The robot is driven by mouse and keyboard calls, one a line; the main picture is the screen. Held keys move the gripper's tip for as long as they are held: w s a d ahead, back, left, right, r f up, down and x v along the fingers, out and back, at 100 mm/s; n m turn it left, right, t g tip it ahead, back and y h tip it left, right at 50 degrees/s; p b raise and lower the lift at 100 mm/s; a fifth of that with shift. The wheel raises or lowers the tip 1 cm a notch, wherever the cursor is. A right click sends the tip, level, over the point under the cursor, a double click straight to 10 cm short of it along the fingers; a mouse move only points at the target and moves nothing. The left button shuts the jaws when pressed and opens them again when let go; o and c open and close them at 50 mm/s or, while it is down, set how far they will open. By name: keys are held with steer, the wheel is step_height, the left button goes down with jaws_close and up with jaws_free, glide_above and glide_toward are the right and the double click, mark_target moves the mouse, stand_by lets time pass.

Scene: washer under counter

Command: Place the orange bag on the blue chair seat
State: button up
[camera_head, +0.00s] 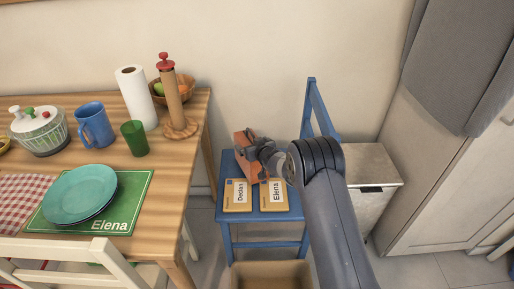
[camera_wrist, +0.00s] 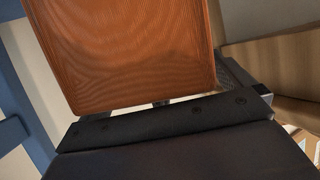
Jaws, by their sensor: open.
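The orange bag (camera_head: 244,146) stands over the back left part of the blue chair's seat (camera_head: 228,160); its lower edge appears to meet the seat, though contact is hard to make out. My gripper (camera_head: 262,158) is at the bag's right side, right up against it, and hides part of it. In the wrist view the orange bag (camera_wrist: 125,50) fills the upper middle, just beyond the dark gripper body. My jaws are open; the fingertips are mostly hidden.
Two yellow cards or books, Declan (camera_head: 237,196) and Elena (camera_head: 273,196), lie on the seat's front. A wooden table (camera_head: 168,190) with dishes stands left. A grey bin (camera_head: 372,165) is right of the chair. A cardboard box (camera_head: 270,274) is in front.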

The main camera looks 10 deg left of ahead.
steer(key=shift+s+d+r, duration=0.1)
steer(key=shift+r, duration=0.25)
steer(key=v, duration=1.1)
steer(key=shift+s+d+p, duration=0.25)
steer(key=shift+p, duration=0.05)
